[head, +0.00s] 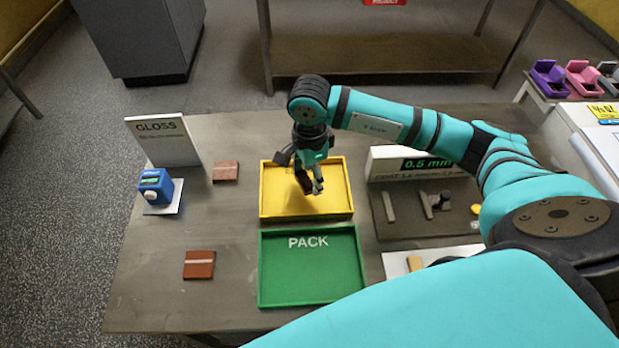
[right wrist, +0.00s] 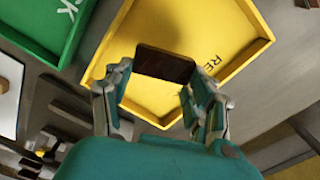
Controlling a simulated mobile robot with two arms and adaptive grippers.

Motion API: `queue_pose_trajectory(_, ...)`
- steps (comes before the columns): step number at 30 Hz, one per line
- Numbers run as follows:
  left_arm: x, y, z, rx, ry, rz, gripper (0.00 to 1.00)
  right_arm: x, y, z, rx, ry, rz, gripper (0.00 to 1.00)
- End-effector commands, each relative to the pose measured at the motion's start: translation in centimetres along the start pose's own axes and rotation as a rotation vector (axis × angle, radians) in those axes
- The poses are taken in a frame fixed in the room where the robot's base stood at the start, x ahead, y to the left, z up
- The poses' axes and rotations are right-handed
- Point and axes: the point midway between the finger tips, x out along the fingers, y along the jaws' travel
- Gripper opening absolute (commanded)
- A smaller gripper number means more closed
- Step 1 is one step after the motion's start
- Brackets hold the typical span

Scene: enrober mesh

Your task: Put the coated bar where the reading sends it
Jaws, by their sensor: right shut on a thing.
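A dark brown coated bar (right wrist: 165,64) is between the fingers of my right gripper (right wrist: 160,88), which is shut on it. In the head view my right gripper (head: 311,182) holds the bar above the yellow tray (head: 321,212). The wrist view shows part of the tray's lettering, beginning "RE". The green tray (head: 285,291), marked PACK, is in front of the yellow one. A display (head: 428,164) at the right reads 0.5 mm in green; the smaller line under it is partly unreadable. My left gripper is not in view.
A GLOSS sign (head: 163,141) and a blue meter (head: 156,187) stand at the left. Two reddish-brown bars, one farther back (head: 226,172) and one nearer (head: 199,264), lie on the table. A dark mat (head: 405,217) with small tools lies right of the trays.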

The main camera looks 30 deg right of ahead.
Motion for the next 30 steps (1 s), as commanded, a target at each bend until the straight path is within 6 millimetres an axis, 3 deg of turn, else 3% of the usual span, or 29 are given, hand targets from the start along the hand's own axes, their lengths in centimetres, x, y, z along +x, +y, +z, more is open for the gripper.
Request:
queue_pose_trajectory(5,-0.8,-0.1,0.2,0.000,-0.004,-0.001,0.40,0.9,-0.2,0.0,0.000,-0.001,0.003,0.39)
queue_pose_trajectory(10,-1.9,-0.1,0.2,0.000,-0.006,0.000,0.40,3.2,-0.1,0.0,0.001,0.000,0.003,0.39)
queue_pose_trajectory(22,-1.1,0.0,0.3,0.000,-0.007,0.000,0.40,4.1,-0.2,-0.1,0.000,0.000,-0.001,0.39)
queue_pose_trajectory(23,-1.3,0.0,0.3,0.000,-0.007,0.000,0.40,3.9,-0.2,-0.1,0.000,0.000,-0.001,0.61)
queue_pose_trajectory(24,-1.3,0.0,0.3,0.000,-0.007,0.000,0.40,3.9,-0.2,-0.1,0.000,0.000,-0.001,0.66)
queue_pose_trajectory(27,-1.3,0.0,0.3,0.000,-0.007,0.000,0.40,3.9,-0.2,0.0,0.000,0.000,0.000,0.79)
queue_pose_trajectory(30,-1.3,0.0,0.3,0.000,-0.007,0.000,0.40,3.9,-0.2,0.0,0.000,0.000,0.000,0.80)
